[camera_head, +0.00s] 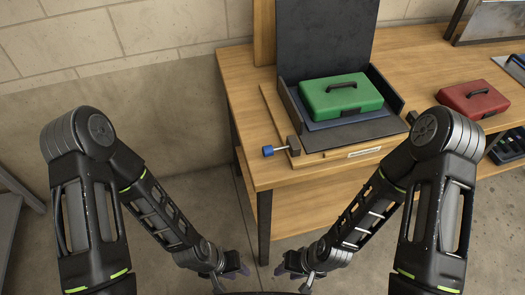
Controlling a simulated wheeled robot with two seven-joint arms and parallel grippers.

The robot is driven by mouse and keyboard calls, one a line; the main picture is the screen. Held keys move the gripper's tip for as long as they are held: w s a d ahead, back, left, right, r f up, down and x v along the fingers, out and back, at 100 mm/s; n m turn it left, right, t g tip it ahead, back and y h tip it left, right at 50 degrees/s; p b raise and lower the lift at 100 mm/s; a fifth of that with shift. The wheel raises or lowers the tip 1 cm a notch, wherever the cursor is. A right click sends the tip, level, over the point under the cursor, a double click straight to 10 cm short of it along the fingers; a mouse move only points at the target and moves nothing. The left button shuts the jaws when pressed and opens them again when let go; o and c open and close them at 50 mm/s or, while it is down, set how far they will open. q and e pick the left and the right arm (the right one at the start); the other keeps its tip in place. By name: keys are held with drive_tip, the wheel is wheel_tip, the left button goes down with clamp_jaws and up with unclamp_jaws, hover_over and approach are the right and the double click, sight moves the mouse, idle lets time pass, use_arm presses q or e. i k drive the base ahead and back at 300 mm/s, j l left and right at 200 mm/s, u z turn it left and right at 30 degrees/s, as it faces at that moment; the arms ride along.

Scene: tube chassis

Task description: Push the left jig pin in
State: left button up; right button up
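The left jig pin has a blue knob (268,151) on a thin pale rod (281,149). The rod sticks out to the left from a small dark block (293,146) on the front left of a wooden board, and the knob stands apart from the block. My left gripper (232,277) is low in front of the bench, below and left of the pin, open and empty. My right gripper (293,277) is beside it on the right, also low, open and empty. Neither gripper touches the pin.
A green case (340,94) with a dark handle lies in a dark jig with raised walls on the wooden bench (238,82). A red case (473,99) lies further right. A bench leg (264,225) stands near my grippers.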

sight(267, 151)
drive_tip(key=k+j+u, duration=0.1)
drive_tip(key=u, duration=0.3)
drive_tip(key=k+j+u, duration=0.15)
drive_tip(key=u, duration=0.2)
drive_tip(key=k+j+u, duration=0.1)
drive_tip(key=u, duration=0.3)
